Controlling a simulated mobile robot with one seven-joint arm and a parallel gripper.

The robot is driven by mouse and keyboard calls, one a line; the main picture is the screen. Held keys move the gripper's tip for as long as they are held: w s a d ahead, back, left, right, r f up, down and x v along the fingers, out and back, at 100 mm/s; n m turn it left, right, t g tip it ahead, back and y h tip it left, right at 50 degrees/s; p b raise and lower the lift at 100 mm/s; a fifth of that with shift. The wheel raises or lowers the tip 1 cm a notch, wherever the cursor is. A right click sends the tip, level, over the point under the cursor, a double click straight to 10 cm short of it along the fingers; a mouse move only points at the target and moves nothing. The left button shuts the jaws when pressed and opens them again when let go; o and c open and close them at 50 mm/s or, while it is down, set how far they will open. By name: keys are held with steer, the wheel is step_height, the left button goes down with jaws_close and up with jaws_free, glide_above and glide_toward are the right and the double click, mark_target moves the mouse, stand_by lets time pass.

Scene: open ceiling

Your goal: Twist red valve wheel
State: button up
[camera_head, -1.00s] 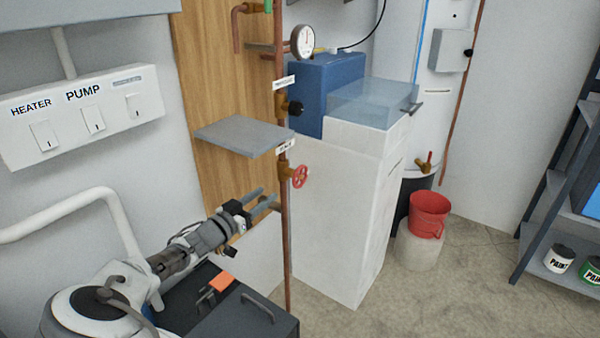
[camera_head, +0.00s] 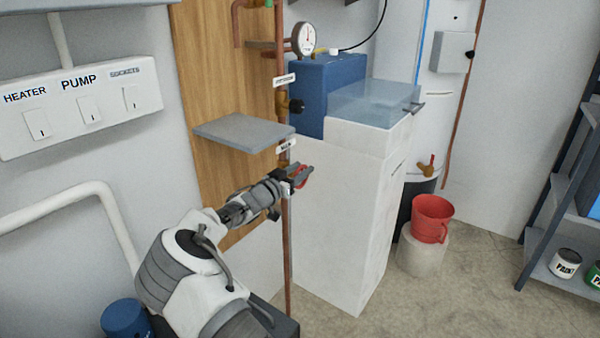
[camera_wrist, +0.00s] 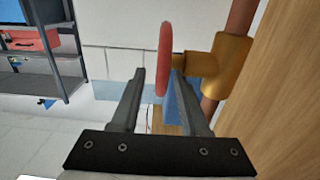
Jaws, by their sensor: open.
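The red valve wheel (camera_head: 303,176) sits on a brass valve on the vertical copper pipe, partly hidden by my gripper in the head view. In the wrist view the wheel (camera_wrist: 165,60) shows edge-on, with its brass valve body (camera_wrist: 228,65) to its right. My gripper (camera_head: 298,174) is open at the wheel. In the wrist view its fingers (camera_wrist: 158,90) stand apart, with the wheel's lower edge between them, nearer the right finger. I cannot tell whether either finger touches the wheel.
The copper pipe (camera_head: 286,240) runs down beside the wooden board (camera_head: 205,100). A grey shelf (camera_head: 243,132) juts out above my gripper. A white cabinet (camera_head: 335,220) stands right behind the wheel. A red bucket (camera_head: 432,214) is farther right.

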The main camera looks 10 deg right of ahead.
steer(key=shift+c, duration=0.2)
jaws_close()
steer(key=shift+w+d+r+g+y+p, duration=0.1)
steer(key=shift+d+r+g+y+p, duration=0.1)
steer(key=shift+g+y+p, duration=0.25)
steer(key=shift+w+d+g+y+p, duration=0.1)
steer(key=shift+g+y+p, duration=0.2)
steer(key=shift+g+y, duration=0.15)
steer(key=shift+f+g+y, duration=0.2)
steer(key=shift+g+y, duration=0.1)
steer(key=shift+o, duration=0.2)
jaws_free()
